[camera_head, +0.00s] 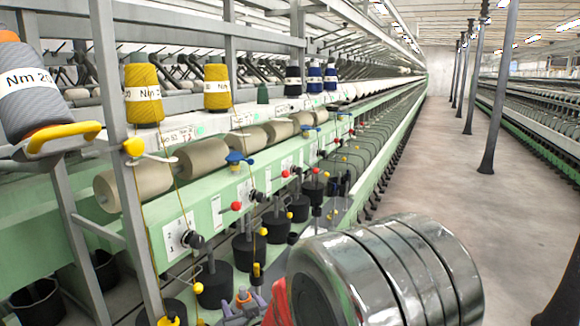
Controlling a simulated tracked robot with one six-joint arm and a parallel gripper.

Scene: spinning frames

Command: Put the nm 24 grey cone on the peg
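A large grey cone (38,98) of yarn stands tilted at the upper left, cut by the left edge. Its white label seems to read "Nm 20", with the end turned away. A yellow-rimmed grey holder (65,137) is at its base. Whether a peg is inside the cone is hidden. I cannot clearly make out a bare peg; a short dark green piece (263,94) stands on the upper rail among the cones. I cannot pick out my gripper in this view.
Yellow cones (143,92) (217,86) stand right of the grey one. Grey frame posts (117,130) stand in front of the machine. A shiny ribbed metal cylinder (350,282), possibly part of me, fills the lower middle.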

